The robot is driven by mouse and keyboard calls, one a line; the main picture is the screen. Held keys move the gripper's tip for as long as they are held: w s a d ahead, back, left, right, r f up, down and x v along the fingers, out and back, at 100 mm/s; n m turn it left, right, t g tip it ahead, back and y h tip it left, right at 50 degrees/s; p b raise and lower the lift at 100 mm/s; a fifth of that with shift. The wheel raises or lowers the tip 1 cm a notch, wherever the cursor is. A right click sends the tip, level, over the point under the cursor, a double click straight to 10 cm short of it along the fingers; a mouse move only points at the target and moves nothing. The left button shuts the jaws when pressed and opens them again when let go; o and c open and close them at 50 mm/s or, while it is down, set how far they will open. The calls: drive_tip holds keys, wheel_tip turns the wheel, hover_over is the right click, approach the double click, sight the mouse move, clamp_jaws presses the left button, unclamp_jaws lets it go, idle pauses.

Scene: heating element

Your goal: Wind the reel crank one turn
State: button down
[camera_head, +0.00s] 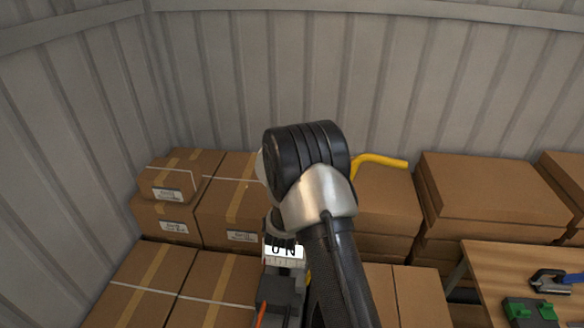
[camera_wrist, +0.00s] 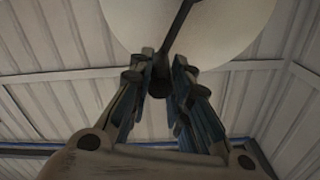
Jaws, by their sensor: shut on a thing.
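The reel shows in the wrist view as a large pale round disc (camera_wrist: 235,25) at the top. A dark crank arm (camera_wrist: 181,22) slants down across it to a dark cylindrical handle (camera_wrist: 160,83). My gripper (camera_wrist: 160,76) has its two blue-grey fingers on either side of the handle and is shut on it. In the head view my own arm covers the gripper and crank. Only a sliver of a pale round shape (camera_head: 262,168), probably the reel, shows at the arm's left edge.
Cardboard boxes (camera_head: 228,215) stand along the corrugated wall (camera_head: 430,75). A bent yellow bar (camera_head: 382,160) sticks out right of my arm. A wooden table (camera_head: 490,265) at the right bears a clamp (camera_head: 556,282) and a green part (camera_head: 530,312).

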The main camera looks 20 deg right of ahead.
drive_tip(key=shift+w+r, duration=0.1)
drive_tip(key=shift+r, duration=0.1)
drive_tip(key=c, duration=1.7)
unclamp_jaws()
drive_tip(key=shift+o, duration=1.1)
drive_tip(key=shift+a+f, duration=0.1)
drive_tip(key=shift+a, duration=0.1)
drive_tip(key=shift+o, duration=0.2)
drive_tip(key=v, duration=1.1)
drive_tip(key=shift+s+a, duration=0.1)
drive_tip(key=shift+s, duration=0.4)
